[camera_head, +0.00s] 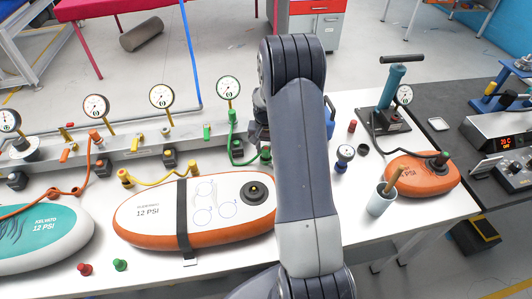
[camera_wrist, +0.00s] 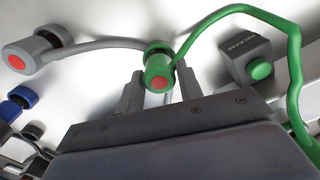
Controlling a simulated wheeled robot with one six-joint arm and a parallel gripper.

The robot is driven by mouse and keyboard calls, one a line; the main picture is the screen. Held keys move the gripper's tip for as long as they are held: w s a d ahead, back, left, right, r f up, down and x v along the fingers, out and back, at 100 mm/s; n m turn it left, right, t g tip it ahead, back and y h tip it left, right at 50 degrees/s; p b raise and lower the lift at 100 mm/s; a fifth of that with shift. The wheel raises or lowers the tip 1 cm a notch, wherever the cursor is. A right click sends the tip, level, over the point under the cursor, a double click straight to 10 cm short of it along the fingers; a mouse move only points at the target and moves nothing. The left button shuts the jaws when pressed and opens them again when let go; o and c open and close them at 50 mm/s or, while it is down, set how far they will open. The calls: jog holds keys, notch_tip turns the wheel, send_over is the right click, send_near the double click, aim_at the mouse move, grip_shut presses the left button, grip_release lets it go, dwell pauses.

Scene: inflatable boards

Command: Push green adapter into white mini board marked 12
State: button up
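The green adapter (camera_wrist: 158,72), with a red end face, sits on a green hose in the wrist view. It shows between and just beyond the two grey fingers of my gripper (camera_wrist: 160,88), which stand apart with a gap visible on at least one side. In the head view the green adapter (camera_head: 265,155) is at the back of the table beside my arm, which hides most of my gripper. The white mini board (camera_head: 150,213) marked 12 PSI has orange sides, a black strap and a dark round valve (camera_head: 252,193) at its right end.
A teal and white board (camera_head: 40,240), also marked 12 PSI, lies left. A gauge rail (camera_head: 120,150) with hoses runs along the back. A small orange board (camera_head: 420,175), a cup (camera_head: 380,200) and a pump (camera_head: 390,95) stand right. A box with a green button (camera_wrist: 250,62) flanks the adapter.

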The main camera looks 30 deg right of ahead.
aim_at(265, 150)
jog(key=c, duration=0.6)
notch_tip(265, 150, up, 11)
jog(key=p, duration=0.6)
jog(key=s+a+r, duration=0.3)
jog(key=s+a, duration=0.3)
jog(key=s, duration=0.1)
jog(key=s+a+r+b, duration=0.1)
jog(key=s+a+r, duration=0.2)
jog(key=s+a, duration=0.2)
jog(key=s, duration=0.3)
jog(key=shift+s+a, duration=0.2)
jog(key=shift+a, duration=0.15)
jog(key=shift+r, duration=0.1)
